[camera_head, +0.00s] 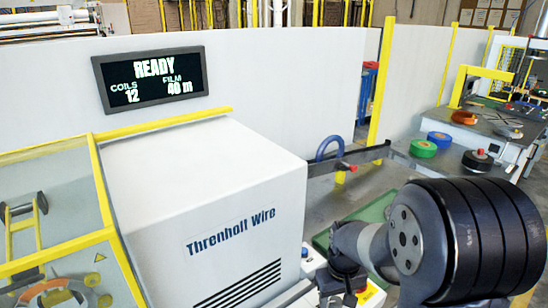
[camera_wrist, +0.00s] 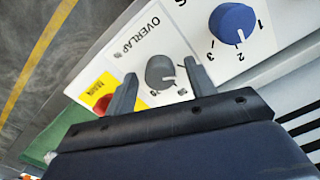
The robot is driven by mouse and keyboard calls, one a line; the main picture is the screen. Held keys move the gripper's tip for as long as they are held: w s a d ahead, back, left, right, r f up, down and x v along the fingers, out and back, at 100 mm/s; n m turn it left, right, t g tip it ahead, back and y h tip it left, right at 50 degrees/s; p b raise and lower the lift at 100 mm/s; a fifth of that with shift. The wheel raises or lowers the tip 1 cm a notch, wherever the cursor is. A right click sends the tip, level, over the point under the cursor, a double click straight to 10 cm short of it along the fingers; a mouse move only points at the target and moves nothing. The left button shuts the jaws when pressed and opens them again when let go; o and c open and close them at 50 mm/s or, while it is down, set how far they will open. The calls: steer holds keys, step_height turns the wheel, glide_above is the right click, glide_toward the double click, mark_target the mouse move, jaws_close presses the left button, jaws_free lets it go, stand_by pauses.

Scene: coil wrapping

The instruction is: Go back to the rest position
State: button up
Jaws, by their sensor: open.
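My gripper (camera_wrist: 160,67) is open, its two fingers spread on either side of the grey OVERLAP knob (camera_wrist: 161,74) in the wrist view. I cannot tell whether the fingers touch the knob. A blue knob (camera_wrist: 232,23) with a numbered scale sits on the same white panel, to the upper right. A red button (camera_wrist: 103,104) on a yellow plate is at the left finger. In the head view my arm fills the lower right and hides most of the panel and the gripper's fingertips.
The white Threnholt Wire machine (camera_head: 205,185) stands left of my arm. Its display (camera_head: 150,78) reads READY, 12 coils, 40 m film. Green (camera_head: 423,149), blue (camera_head: 440,140), orange (camera_head: 464,117) and black (camera_head: 477,161) coils lie on tables behind. A blue ring (camera_head: 329,148) hangs beyond the machine.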

steer(key=shift+r, duration=0.1)
step_height(320, 180, up, 11)
step_height(320, 180, down, 11)
steer(key=shift+r, duration=0.1)
steer(key=shift+f, duration=0.25)
steer(key=m, duration=0.5)
steer(key=shift+r+m, duration=0.1)
steer(key=shift+m, duration=0.2)
steer(key=m, duration=0.6)
step_height(320, 180, up, 10)
stand_by(0.4)
stand_by(0.3)
